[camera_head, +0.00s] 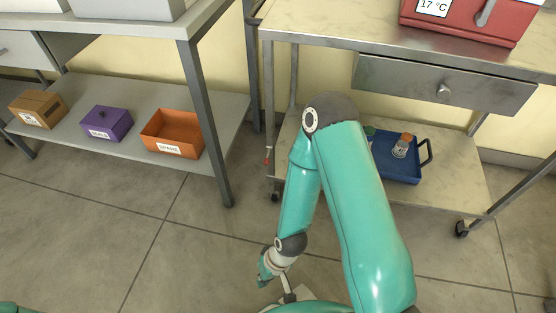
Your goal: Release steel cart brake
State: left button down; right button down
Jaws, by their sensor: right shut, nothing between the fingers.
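The steel cart (300,31) stands at the right, with a metal top, a drawer, a lower shelf and caster wheels. A small lever with a red tip (267,157) shows low on its left front leg, above the left caster (275,196); I take it to be the brake, but it is too small to tell its position. My right gripper (289,296) is low at the bottom middle, in front of and below the lever, apart from it. It is shut and empty. My right arm hides part of the cart's lower shelf. My left gripper is not in view.
A red box reading 17 °C (460,22) stands on the cart. A blue tray (402,172) with a capped bottle (401,148) is on its lower shelf. A bench at left holds a brown box (38,109), purple box (106,123) and orange bin (172,134). Floor between is clear.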

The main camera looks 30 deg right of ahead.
aim_at(266, 162)
jog(key=z, duration=0.35)
jog(key=i, duration=0.4)
jog(key=z, duration=0.55)
jog(key=k, duration=0.9)
jog(key=z, duration=0.2)
jog(key=i, duration=0.85)
jog(key=u, duration=0.1)
